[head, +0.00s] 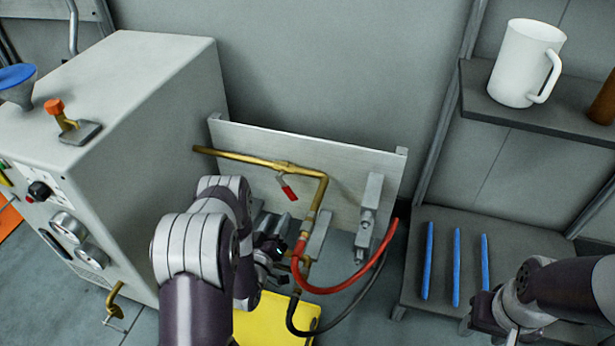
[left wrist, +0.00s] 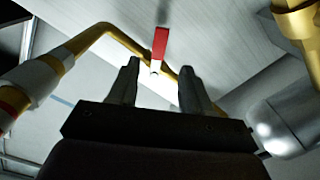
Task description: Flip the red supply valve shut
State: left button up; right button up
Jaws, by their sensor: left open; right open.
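The red supply valve handle (head: 288,191) hangs from a brass pipe (head: 262,162) on a pale upright panel, pointing down and to the right in the head view. In the left wrist view the red handle (left wrist: 160,43) shows just beyond the fingertips, between them in the picture. My left gripper (left wrist: 155,75) is open and empty, with the handle apart from its fingers as far as I can tell. In the head view my left gripper (head: 271,248) is below the handle, partly hidden by its own arm. My right gripper (head: 492,325) is at the lower right, its fingers mostly out of frame.
A grey machine cabinet (head: 130,85) with gauges stands at left. A red hose (head: 345,287) and a black hose (head: 335,322) loop near my left gripper. A yellow block (head: 270,318) lies below.

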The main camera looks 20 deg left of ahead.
aim_at(289, 195)
pick_arm(q)
jog(key=w+b, duration=0.1)
jog(key=w, duration=0.3)
jog(key=w+b, duration=0.2)
jog(key=w, duration=0.2)
jog(key=w+b, duration=0.2)
jog(key=w, duration=0.1)
jog(key=shift+w+a+f, duration=0.1)
jog(key=shift+w+a, duration=0.2)
jog(key=shift+w, duration=0.35)
jog(key=shift+c, duration=0.3)
jog(key=shift+a, duration=0.1)
grip_shut()
